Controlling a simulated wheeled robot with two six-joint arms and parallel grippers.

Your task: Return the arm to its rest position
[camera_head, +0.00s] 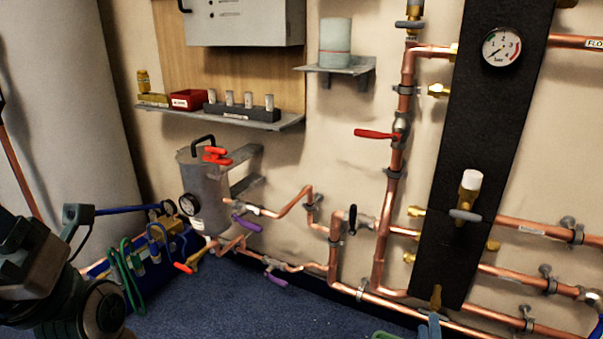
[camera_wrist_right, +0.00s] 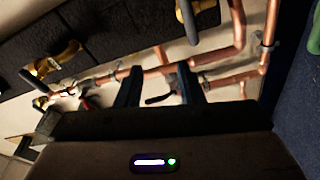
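Copper pipes (camera_head: 395,160) and a black panel (camera_head: 490,130) with a gauge (camera_head: 502,46) cover the wall. A red-handled valve (camera_head: 376,133) juts out. A grey canister (camera_head: 205,190) and a shelf (camera_head: 240,120) are at left. Blue carpet (camera_head: 260,310) is clear in front.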

